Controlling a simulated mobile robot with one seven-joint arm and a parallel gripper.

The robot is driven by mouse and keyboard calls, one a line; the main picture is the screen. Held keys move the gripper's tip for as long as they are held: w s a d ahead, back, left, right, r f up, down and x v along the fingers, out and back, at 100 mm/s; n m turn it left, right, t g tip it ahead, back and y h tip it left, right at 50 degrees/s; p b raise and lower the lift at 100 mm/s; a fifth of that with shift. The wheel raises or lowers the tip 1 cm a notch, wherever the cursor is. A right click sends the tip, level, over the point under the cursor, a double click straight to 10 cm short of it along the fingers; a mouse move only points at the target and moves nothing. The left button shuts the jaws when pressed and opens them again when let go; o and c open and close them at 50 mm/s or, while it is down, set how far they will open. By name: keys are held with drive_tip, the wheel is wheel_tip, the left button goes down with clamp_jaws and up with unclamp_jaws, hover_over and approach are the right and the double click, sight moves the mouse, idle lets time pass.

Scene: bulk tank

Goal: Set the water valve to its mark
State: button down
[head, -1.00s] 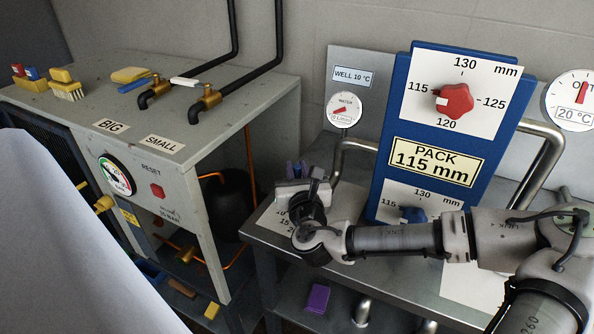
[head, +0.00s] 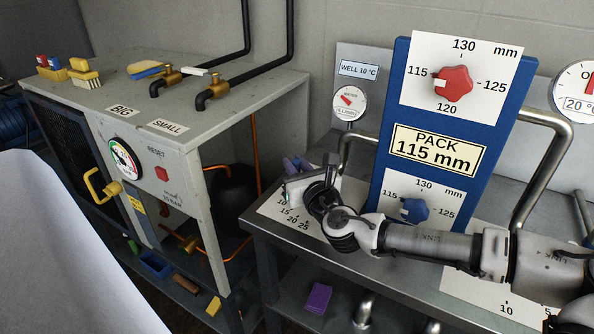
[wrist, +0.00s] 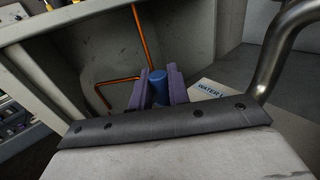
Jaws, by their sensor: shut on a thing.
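My gripper (head: 292,166) is at the left end of the right-hand bench, with its purple fingers pointing away from the head camera. In the wrist view the fingers (wrist: 158,88) are shut around a blue knob (wrist: 158,82), which I take to be the water valve's handle. In the head view my wrist hides the knob. The white scale plate (head: 285,215) under it shows 10, 15, 20 and 25; the rest of it and the pointer are hidden. The plate's "WATER" lettering (wrist: 212,89) shows in the wrist view. The round water meter (head: 349,102) has its red needle toward the upper left.
A blue panel (head: 385,140) with a red knob (head: 453,83) and a blue knob (head: 414,210) stands right of my gripper. A bent steel pipe (head: 345,150) rises close behind my wrist. A grey cabinet (head: 200,150) stands left across a gap.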

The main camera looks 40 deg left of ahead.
drive_tip(key=shift+s+d+f+n+g+y+b, duration=0.1)
drive_tip(key=shift+s+d+n+g+y+b, duration=0.2)
drive_tip(key=shift+n+g+b, duration=0.4)
drive_tip(key=shift+s+d+f+n+g+y+b, duration=0.15)
drive_tip(key=shift+n+g+y+b, duration=0.2)
drive_tip(key=shift+g+b, duration=0.5)
drive_tip(key=shift+s+d+r+n+g+b, duration=0.2)
drive_tip(key=shift+n+g+b, duration=0.25)
drive_tip(key=shift+g, duration=0.2)
drive_tip(key=c, duration=1.4)
unclamp_jaws()
drive_tip(key=shift+a, duration=0.1)
drive_tip(key=d, duration=0.4)
drive_tip(key=s+d+b, duration=0.1)
drive_tip(key=d, duration=0.4)
drive_tip(key=s+d+b, duration=0.1)
drive_tip(key=d, duration=0.3)
drive_tip(key=shift+s+d, duration=0.25)
drive_tip(key=shift+d, duration=0.1)
